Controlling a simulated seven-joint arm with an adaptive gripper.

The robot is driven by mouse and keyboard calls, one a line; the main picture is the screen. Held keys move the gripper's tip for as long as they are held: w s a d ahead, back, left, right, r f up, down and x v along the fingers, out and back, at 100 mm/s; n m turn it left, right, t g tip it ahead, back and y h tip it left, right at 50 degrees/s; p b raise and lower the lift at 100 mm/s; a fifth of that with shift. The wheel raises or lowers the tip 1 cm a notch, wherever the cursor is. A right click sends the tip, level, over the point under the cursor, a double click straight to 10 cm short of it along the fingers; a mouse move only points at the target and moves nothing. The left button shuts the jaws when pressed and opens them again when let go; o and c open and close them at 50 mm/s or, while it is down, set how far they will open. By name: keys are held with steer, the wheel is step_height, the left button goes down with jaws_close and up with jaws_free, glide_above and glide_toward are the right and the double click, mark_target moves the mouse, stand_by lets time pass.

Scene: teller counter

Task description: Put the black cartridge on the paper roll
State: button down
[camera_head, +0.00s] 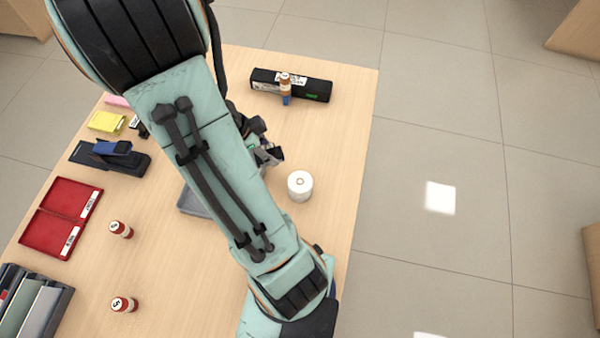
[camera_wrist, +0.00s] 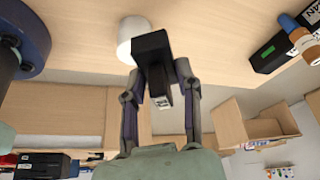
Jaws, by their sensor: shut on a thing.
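The black cartridge (camera_wrist: 151,44) is a dark block held between the two fingers of my gripper (camera_wrist: 161,82) in the wrist view. In the head view my gripper (camera_head: 268,154) is partly hidden behind my arm, and the cartridge cannot be clearly made out there. The white paper roll (camera_head: 300,186) stands upright on the wooden table, a little right of and nearer than my gripper. It also shows in the wrist view (camera_wrist: 128,34), partly behind the cartridge. Whether the cartridge touches the roll cannot be told.
A long black box (camera_head: 312,90) lies at the back, with a small brown-and-white bottle (camera_head: 285,80) by it. A grey tray (camera_head: 190,202) is partly under my arm. A red tray (camera_head: 60,218), small rolls (camera_head: 121,229) and a black stapler-like item (camera_head: 90,158) are at left.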

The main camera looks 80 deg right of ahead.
mark_target(306, 183)
steer(key=s+r+m+y, duration=0.2)
steer(key=s+m, duration=0.4)
steer(key=s, duration=0.1)
steer(key=shift+g, duration=0.3)
steer(key=f, duration=0.7)
steer(key=shift+w+a+f, duration=0.2)
steer(key=shift+a+f, duration=0.15)
steer(key=shift+f, duration=0.05)
steer(key=c, duration=0.8)
jaws_free()
steer(key=shift+f, duration=0.1)
